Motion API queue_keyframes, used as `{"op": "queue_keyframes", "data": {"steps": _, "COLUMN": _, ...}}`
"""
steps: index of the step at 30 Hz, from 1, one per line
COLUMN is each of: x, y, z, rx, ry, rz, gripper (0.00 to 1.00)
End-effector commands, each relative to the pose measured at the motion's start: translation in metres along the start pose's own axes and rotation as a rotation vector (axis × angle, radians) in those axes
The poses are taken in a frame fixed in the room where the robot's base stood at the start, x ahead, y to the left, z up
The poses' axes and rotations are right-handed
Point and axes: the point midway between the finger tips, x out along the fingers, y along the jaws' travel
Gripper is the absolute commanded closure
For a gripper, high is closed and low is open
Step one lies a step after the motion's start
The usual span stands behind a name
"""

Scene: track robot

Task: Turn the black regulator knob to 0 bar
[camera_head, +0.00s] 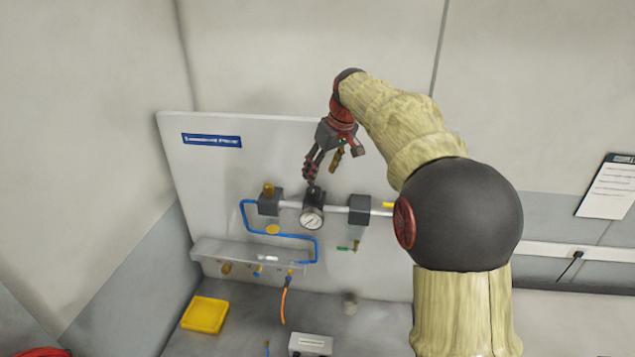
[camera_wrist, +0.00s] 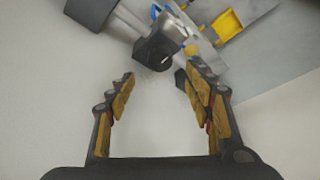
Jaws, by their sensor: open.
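The black regulator knob (camera_head: 314,192) sits on top of the regulator, just above a round white-faced gauge (camera_head: 312,219). In the wrist view the black knob (camera_wrist: 154,54) is ahead of the fingertips, near the top middle. My gripper (camera_head: 322,170) is above the regulator, pointing down. In the wrist view my gripper (camera_wrist: 157,78) is open with nothing between its padded fingers, and the knob appears just beyond them. In the head view one finger overlaps or comes close to the knob; I cannot tell whether they touch. The gauge reading is too small to read.
A grey pipe with dark blocks (camera_head: 271,203) (camera_head: 359,209) runs either side of the regulator on a pale panel (camera_head: 190,165). A blue hose (camera_head: 245,222), an orange hose (camera_head: 284,300) and a yellow tray (camera_head: 205,315) are below. The panel above the pipe is mostly bare.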

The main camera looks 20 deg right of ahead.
Motion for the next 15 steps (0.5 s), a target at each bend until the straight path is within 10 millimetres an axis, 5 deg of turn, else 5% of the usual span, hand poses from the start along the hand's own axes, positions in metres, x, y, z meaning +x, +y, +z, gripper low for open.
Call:
{"op": "queue_keyframes", "data": {"steps": 6, "x": -0.028, "y": 0.0, "z": 0.0, "rx": 0.001, "ry": 0.0, "rz": 0.0, "gripper": 0.48}}
{"op": "queue_keyframes", "data": {"steps": 15, "x": -0.034, "y": 0.0, "z": 0.0, "rx": 0.0, "ry": -0.001, "rz": 0.0, "gripper": 0.48}}
